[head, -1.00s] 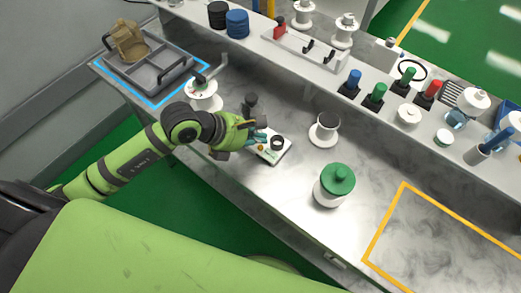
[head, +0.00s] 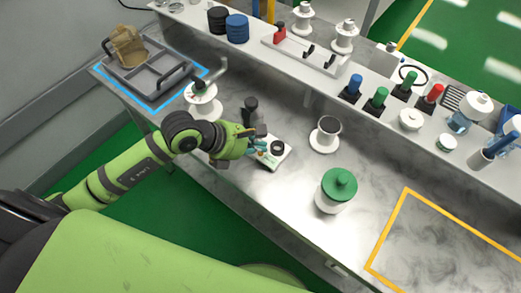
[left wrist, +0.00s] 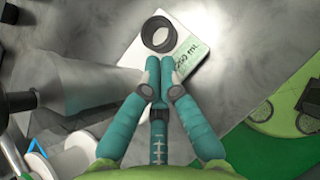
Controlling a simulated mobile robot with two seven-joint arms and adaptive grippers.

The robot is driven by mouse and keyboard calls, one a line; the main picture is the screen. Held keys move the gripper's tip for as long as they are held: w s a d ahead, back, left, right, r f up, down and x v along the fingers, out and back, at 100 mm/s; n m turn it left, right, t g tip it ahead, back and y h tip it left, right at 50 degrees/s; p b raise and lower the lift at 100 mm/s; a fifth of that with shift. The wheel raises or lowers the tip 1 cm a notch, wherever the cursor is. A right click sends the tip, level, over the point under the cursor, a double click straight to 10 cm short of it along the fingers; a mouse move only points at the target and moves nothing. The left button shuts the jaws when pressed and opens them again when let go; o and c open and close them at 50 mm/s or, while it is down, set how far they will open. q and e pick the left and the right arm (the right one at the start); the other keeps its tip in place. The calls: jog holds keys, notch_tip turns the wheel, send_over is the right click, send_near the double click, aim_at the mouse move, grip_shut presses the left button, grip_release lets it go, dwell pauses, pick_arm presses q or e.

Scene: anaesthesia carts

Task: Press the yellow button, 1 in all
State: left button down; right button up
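A small white device (head: 284,160) with a black ring (head: 277,148) on top lies on the grey marbled bench. In the left wrist view the device (left wrist: 181,66) shows its black ring (left wrist: 158,33) and a pale green label with lettering. My left gripper (head: 262,150) is at the device's near left side. In the left wrist view its teal fingers (left wrist: 160,66) are together, with nothing seen between them, and their tips overlap the device's edge. I cannot tell if they touch it. I cannot make out a yellow button; the fingers hide part of the device. My right gripper is not in view.
A dark bottle-like item (head: 250,108) stands close behind my left gripper. A yellow-outlined area (head: 450,240) at right is clear.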

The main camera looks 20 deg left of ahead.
pick_arm(q)
jog(key=shift+f, duration=0.1)
dwell(0.5)
jog(key=shift+f+b, duration=0.35)
jog(key=shift+b, duration=0.15)
jog(key=shift+f+b, duration=0.45)
jog(key=shift+f, duration=0.05)
dwell(0.4)
jog(key=shift+r, duration=0.1)
jog(key=shift+r+p, duration=0.65)
jog(key=shift+r, duration=0.15)
notch_tip(320, 180, up, 5)
jog(key=p, duration=0.3)
jog(key=shift+p, duration=0.35)
